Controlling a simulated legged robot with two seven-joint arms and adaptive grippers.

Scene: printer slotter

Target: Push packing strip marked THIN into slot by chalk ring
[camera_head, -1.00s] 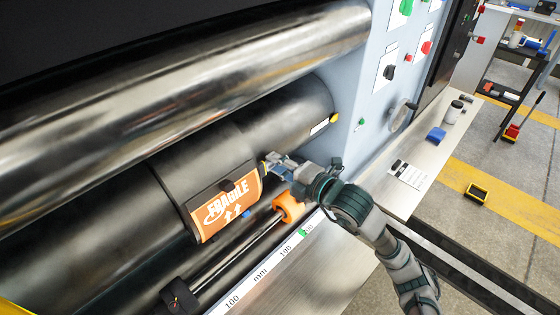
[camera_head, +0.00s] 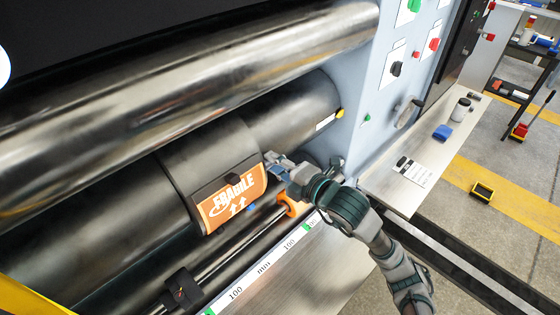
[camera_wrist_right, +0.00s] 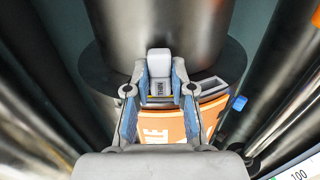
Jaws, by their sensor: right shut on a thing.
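My right gripper (camera_head: 272,160) is at the right end of the black cylinder sleeve (camera_head: 202,150), near the upper right corner of the orange FRAGILE plate (camera_head: 231,199). In the right wrist view the gripper (camera_wrist_right: 160,90) has its blue-padded fingers closed on a small pale strip (camera_wrist_right: 160,61) with dark print on its lower face. The print is too small to read. The strip's tip is at the sleeve's end rim. The slot and the chalk ring cannot be made out. My left gripper is not in view.
A large steel roller (camera_head: 200,83) runs above. A rod with an orange collar (camera_head: 294,203) and a millimetre scale (camera_head: 264,266) lie below. The blue-grey side panel (camera_head: 372,112) stands right. A metal shelf (camera_head: 415,170) holds a blue block (camera_head: 442,132) and a jar (camera_head: 460,109).

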